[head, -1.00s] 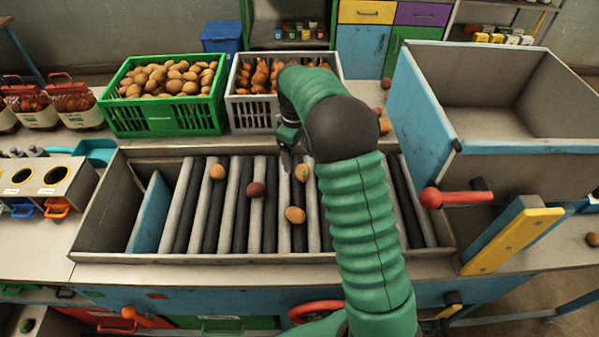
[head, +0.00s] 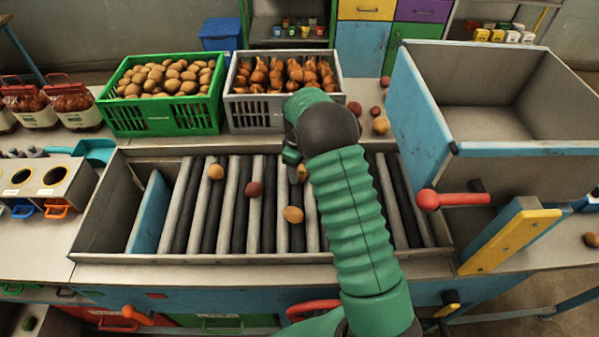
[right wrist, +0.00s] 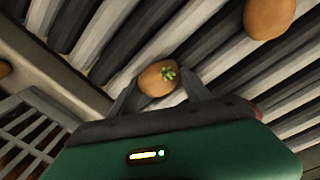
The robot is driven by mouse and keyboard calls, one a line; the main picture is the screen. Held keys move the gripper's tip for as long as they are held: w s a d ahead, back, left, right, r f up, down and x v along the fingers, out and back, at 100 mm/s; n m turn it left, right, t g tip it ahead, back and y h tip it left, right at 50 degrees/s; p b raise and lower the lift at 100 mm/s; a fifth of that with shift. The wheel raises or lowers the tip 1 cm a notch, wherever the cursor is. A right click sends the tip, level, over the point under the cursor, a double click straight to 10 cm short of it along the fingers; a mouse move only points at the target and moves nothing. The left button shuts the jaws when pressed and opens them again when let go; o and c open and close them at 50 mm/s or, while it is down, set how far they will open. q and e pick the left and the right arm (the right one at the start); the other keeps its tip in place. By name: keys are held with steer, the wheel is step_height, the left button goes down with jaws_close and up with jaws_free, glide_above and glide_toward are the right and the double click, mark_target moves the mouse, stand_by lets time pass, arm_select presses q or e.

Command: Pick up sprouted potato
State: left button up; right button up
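The sprouted potato (right wrist: 157,80) is orange-brown with a small green sprout on its top. In the right wrist view it lies between the fingertips of my right gripper (right wrist: 160,86), which stand apart on either side of it. A small gap seems to show on the right side, so the fingers do not look closed on it. In the head view the potato (head: 301,174) sits on the rollers, partly hidden by my right gripper (head: 292,162). My left gripper is not in view.
On the roller bed (head: 230,225) lie other potatoes: one brown (head: 216,172), one dark red (head: 254,189), one tan (head: 293,215). Behind stand a full green crate (head: 160,118) and a grey crate (head: 255,112). A blue-sided metal bin (head: 420,115) rises at right.

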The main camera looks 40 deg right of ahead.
mark_target(299, 169)
steer(key=shift+d+f, duration=0.15)
steer(key=shift+d, duration=0.2)
steer(key=c, duration=0.9)
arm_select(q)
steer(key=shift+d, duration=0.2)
arm_select(e)
steer(key=shift+a, duration=0.2)
